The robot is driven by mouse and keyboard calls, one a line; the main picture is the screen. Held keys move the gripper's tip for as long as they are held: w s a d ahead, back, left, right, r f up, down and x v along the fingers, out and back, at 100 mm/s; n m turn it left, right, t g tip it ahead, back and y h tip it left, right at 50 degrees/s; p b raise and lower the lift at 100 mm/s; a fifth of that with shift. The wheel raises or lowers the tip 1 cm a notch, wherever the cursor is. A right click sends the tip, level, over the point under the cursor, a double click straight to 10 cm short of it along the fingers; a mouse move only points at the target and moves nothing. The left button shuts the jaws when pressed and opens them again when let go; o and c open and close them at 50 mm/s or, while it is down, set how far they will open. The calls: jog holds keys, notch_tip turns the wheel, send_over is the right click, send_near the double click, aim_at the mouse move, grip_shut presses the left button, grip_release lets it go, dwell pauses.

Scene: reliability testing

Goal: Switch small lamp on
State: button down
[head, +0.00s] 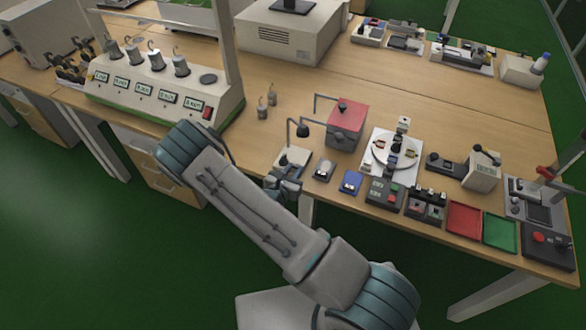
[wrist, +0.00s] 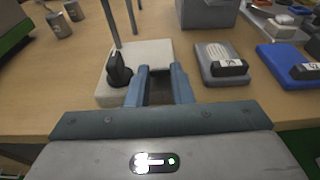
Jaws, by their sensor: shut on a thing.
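The small lamp (head: 303,131) has a dark shade on a thin bent post, above a pale base (head: 295,158) near the table's front edge. In the wrist view, the base (wrist: 150,54) carries a black upright knob (wrist: 118,70) at its left front. My gripper (head: 287,180) is at the front of the base. In the wrist view, its two blue-grey fingers (wrist: 163,74) reach over the base's front right part, right of the knob. They are shut on the lamp's base with a gap between them; the exact contact is hard to see. The lamp's shade is outside the wrist view.
A grey switch box (wrist: 222,65) and a blue one (wrist: 287,66) stand close to the right. A red-topped box (head: 346,122) stands behind. Two metal weights (head: 267,100) stand behind to the left. Bare tabletop lies left of the lamp.

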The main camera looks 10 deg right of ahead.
jog(key=c, duration=1.6)
grip_release()
jog(key=shift+o, duration=0.2)
jog(key=shift+a, duration=0.1)
jog(key=b+v, duration=0.3)
jog(key=v, duration=1)
jog(key=shift+s+a, duration=0.2)
jog(key=shift+s, duration=0.15)
